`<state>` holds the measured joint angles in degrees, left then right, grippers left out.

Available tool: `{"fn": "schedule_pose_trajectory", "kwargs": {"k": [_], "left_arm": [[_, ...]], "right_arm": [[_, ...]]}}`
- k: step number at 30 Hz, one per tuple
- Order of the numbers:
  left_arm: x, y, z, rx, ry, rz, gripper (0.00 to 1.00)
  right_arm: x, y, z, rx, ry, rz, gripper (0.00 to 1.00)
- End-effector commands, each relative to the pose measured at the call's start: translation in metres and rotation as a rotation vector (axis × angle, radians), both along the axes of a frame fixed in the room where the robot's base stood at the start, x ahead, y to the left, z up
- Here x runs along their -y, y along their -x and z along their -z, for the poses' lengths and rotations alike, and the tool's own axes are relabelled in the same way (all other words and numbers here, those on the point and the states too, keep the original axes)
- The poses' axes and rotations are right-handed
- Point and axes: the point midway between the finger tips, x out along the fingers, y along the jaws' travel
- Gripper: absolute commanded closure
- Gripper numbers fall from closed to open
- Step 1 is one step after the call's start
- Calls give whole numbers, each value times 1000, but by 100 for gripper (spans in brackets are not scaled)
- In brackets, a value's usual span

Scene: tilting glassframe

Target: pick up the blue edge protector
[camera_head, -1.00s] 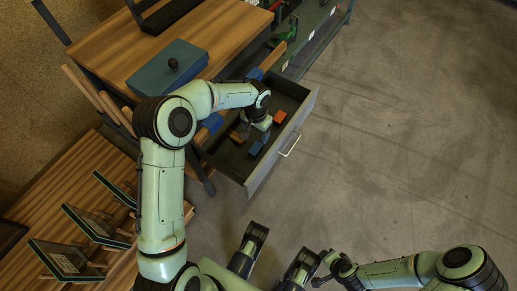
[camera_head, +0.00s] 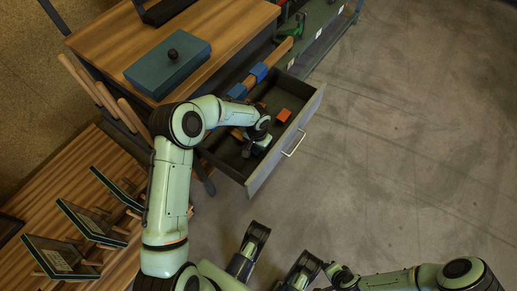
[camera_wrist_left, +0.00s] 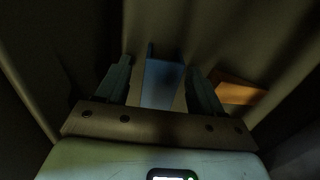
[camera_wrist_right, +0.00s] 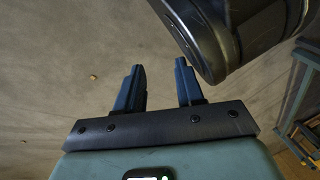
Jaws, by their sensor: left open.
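The blue edge protector (camera_wrist_left: 162,82) lies in the open drawer (camera_head: 312,107). In the left wrist view it sits between the two fingers of my left gripper (camera_wrist_left: 162,85), with a gap visible on each side near the fingertips. My left gripper is open and reaches down into the drawer; in the head view the arm's end (camera_head: 256,140) largely hides the protector. My right gripper (camera_wrist_right: 160,85) is open and empty, away from the drawer above the floor.
An orange block (camera_head: 283,115) lies in the drawer; an orange piece also shows beside the left fingers (camera_wrist_left: 240,92). Blue pieces (camera_head: 258,72) sit on a wooden bar behind the drawer. A blue box (camera_head: 168,69) stands on the table. Glass frames (camera_head: 60,255) stand at lower left. Floor at right is clear.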

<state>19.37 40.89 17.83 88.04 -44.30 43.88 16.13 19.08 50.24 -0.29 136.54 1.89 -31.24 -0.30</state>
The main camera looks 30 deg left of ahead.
Motion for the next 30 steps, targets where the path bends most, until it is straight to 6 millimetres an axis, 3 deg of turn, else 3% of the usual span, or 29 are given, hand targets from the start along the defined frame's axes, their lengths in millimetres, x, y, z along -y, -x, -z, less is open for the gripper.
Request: {"fn": "schedule_pose_trajectory", "kwargs": {"k": [5,8,10,11,22,26,30], "left_arm": [[0,0,0,2,-1,-1,33],[0,0,0,2,-1,-1,59],[0,0,0,2,-1,-1,82],[0,0,0,2,-1,-1,87],[0,-1,-8,3,-1,-1,87],[-1,-1,-29,6,-3,-1,87],[-1,-1,-67,7,-1,-1,87]], "right_arm": [[0,0,0,-1,0,1,63],[0,0,-1,-1,1,1,63],[0,0,-1,-1,1,1,63],[0,0,-1,-1,1,1,63],[0,-3,-4,10,1,0,63],[-1,-13,-14,44,3,-2,63],[-4,-31,-33,105,6,-6,63]]}}
